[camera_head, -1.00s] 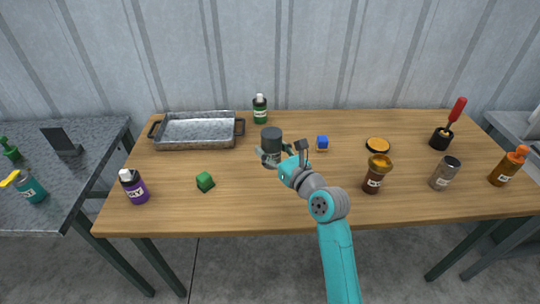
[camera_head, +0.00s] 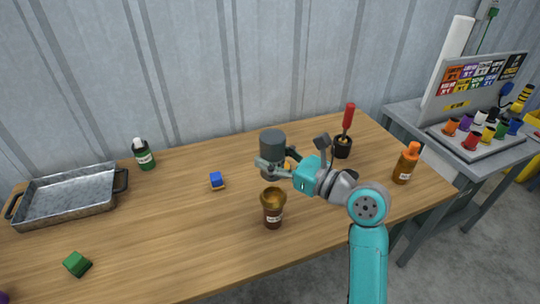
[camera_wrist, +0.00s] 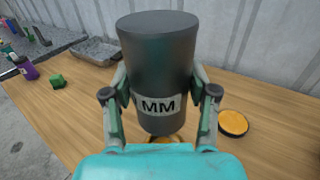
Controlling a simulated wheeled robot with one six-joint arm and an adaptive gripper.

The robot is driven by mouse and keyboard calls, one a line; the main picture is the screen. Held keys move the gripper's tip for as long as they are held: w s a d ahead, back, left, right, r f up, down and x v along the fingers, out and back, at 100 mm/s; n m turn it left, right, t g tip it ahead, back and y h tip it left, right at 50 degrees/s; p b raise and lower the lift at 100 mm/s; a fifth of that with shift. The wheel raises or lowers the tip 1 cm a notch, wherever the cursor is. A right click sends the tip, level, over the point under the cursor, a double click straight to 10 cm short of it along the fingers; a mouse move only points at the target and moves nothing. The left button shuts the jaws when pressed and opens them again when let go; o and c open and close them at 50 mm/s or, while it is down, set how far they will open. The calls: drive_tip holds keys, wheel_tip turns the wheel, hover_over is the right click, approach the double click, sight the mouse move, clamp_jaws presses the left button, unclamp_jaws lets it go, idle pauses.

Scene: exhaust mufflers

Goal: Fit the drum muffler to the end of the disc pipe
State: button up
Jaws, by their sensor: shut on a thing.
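A dark grey cylinder with a pale "MM" label, which I take as the drum muffler (camera_head: 272,140), is in my gripper (camera_head: 272,172). In the wrist view the drum (camera_wrist: 157,60) stands upright between the two fingers (camera_wrist: 160,108), which press on its sides near the label. It is held above the wooden table (camera_head: 180,225). I cannot make out a disc pipe in either current view.
An amber jar (camera_head: 273,212) stands just in front of my gripper. A red-handled brush (camera_head: 348,118) and orange bottle (camera_head: 405,165) stand right. A panel bench (camera_head: 485,90) is beyond.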

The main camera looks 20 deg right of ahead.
drive_tip(key=shift+d+f, duration=0.2)
drive_tip(key=shift+f, duration=2.8)
drive_tip(key=shift+f, duration=0.9)
drive_tip(key=o, duration=1.2)
drive_tip(key=shift+o, duration=0.2)
